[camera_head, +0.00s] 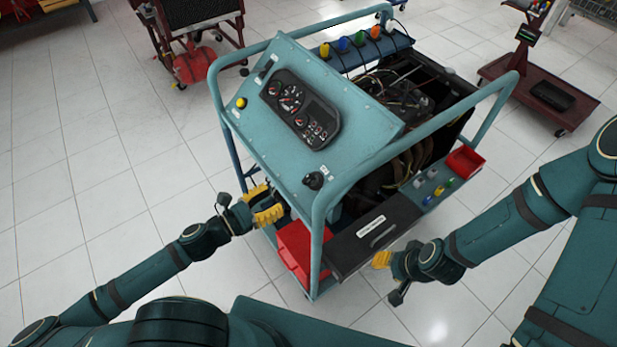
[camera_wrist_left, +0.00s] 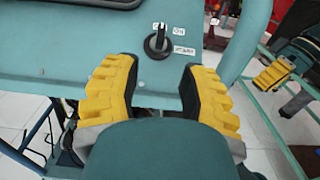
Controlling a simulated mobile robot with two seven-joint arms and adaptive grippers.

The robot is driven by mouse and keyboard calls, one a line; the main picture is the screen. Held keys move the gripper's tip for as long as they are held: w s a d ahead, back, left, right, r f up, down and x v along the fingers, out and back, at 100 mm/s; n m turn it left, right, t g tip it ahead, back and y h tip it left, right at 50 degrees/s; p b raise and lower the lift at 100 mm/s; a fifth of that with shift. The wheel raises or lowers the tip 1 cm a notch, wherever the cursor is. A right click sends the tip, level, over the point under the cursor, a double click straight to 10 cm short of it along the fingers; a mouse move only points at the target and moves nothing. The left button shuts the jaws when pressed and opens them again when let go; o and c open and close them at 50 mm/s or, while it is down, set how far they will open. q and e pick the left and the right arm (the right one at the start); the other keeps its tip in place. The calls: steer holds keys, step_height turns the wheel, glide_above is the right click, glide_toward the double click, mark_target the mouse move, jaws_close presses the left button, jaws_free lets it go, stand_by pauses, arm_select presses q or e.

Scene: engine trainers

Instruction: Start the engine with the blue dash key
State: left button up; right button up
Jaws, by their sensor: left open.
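The teal engine trainer has a sloped dash panel (camera_head: 350,110) with a black ignition switch (camera_head: 314,180) at its lower corner. In the left wrist view the switch (camera_wrist_left: 157,42) shows beside small white labels, ahead of my fingers. My left gripper (camera_head: 268,205) is open and empty, at the panel's lower left; its yellow fingers (camera_wrist_left: 160,80) are spread apart. A small blue piece (camera_head: 427,200) lies on the side tray and a blue knob (camera_head: 343,44) is on the rear shelf; I cannot tell which is the dash key. My right gripper (camera_head: 382,260) is near the front drawer, its opening unclear.
A teal tube frame (camera_head: 317,230) surrounds the trainer near both arms. A red bin (camera_head: 294,248) is at lower left and a red tray (camera_head: 464,161) at right. A black drawer (camera_head: 372,235) juts out in front. The tiled floor at left is clear.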

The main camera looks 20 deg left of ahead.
mark_target(303, 182)
arm_select(q)
steer(key=x, duration=1.1)
steer(key=shift+d, duration=0.1)
jaws_close()
